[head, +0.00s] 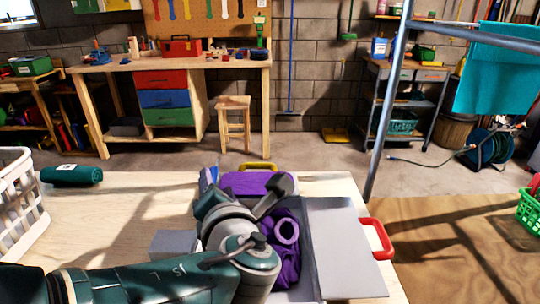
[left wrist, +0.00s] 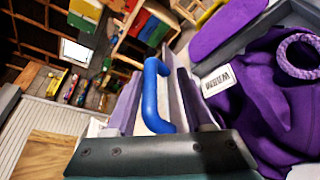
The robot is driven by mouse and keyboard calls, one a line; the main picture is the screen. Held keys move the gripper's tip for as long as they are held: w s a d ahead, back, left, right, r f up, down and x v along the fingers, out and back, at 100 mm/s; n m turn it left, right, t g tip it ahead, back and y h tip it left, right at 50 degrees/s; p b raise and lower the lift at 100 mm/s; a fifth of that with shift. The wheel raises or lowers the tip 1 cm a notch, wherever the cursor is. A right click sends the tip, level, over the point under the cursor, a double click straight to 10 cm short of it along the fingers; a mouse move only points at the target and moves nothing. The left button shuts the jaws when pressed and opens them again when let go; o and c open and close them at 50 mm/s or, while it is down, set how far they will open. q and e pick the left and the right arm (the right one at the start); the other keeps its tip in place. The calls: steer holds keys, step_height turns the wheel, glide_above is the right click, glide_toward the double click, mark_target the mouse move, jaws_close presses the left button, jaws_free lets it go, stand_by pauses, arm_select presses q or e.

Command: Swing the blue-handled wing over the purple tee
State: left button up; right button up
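The purple tee (head: 292,262) lies bunched on a grey folding board, with a round purple ring showing on it; it also fills the right of the left wrist view (left wrist: 258,95). The blue handle (left wrist: 152,95) stands between the fingers of my left gripper (left wrist: 158,92), with gaps visible beside it. In the head view my left gripper (head: 242,190) is above the board's left side, fingers spread, and its arm hides most of the blue-handled wing (head: 172,243). The red-handled wing (head: 343,250) lies flat at the right. My right gripper is not in view.
A yellow handle (head: 258,166) is at the board's far edge. A white basket (head: 22,205) and a dark green roll (head: 72,174) are on the table's left. A metal post (head: 388,100) rises behind the right side. A green basket (head: 530,210) is far right.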

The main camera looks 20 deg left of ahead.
arm_select(q)
steer(key=p+v, duration=0.4)
steer(key=v, duration=0.6)
steer(key=shift+p, duration=0.3)
steer(key=shift+d, duration=0.1)
